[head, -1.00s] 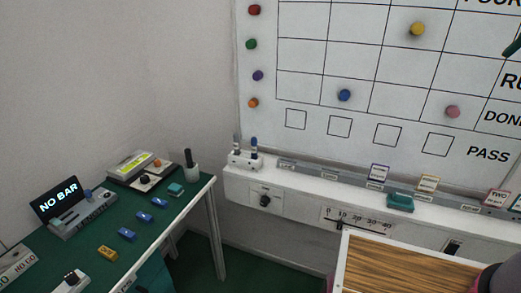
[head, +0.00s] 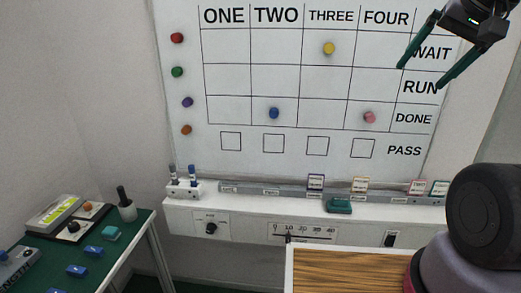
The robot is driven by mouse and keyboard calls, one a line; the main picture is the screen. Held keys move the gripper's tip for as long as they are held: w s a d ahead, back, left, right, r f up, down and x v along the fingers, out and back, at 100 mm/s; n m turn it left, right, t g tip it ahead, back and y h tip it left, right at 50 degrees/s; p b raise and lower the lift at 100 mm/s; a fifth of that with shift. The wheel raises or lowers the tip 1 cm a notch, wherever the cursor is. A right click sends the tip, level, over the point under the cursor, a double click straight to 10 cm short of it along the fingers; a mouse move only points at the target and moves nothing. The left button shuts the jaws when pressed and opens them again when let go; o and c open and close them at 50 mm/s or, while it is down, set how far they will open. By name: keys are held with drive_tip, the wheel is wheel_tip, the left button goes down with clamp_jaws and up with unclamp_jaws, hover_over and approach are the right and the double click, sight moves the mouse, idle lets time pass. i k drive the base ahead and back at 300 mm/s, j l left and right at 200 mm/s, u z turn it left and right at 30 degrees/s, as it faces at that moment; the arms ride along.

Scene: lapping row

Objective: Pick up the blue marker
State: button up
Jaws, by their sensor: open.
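The blue marker (head: 193,174) stands upright in a small white holder (head: 184,190) at the left end of the white ledge, below the whiteboard. A darker grey marker (head: 172,174) stands beside it on the left. My gripper (head: 420,77) is at the upper right of the head view, in front of the board's right edge. Its two green fingers are spread apart with nothing between them. It is far up and to the right of the blue marker, not touching it.
The whiteboard (head: 231,83) carries coloured magnets. On the ledge are a teal eraser (head: 338,206) and small labelled cards. A wood-topped surface (head: 345,272) stands in front at right.

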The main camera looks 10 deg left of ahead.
sight(191, 168)
drive_tip(key=i+j, duration=0.15)
drive_tip(key=j, duration=0.25)
drive_tip(key=i+j, duration=0.15)
drive_tip(key=j, duration=0.3)
drive_tip(key=i+j+z, duration=0.1)
drive_tip(key=j, duration=0.3)
drive_tip(key=i+j, duration=0.15)
drive_tip(key=j, duration=0.25)
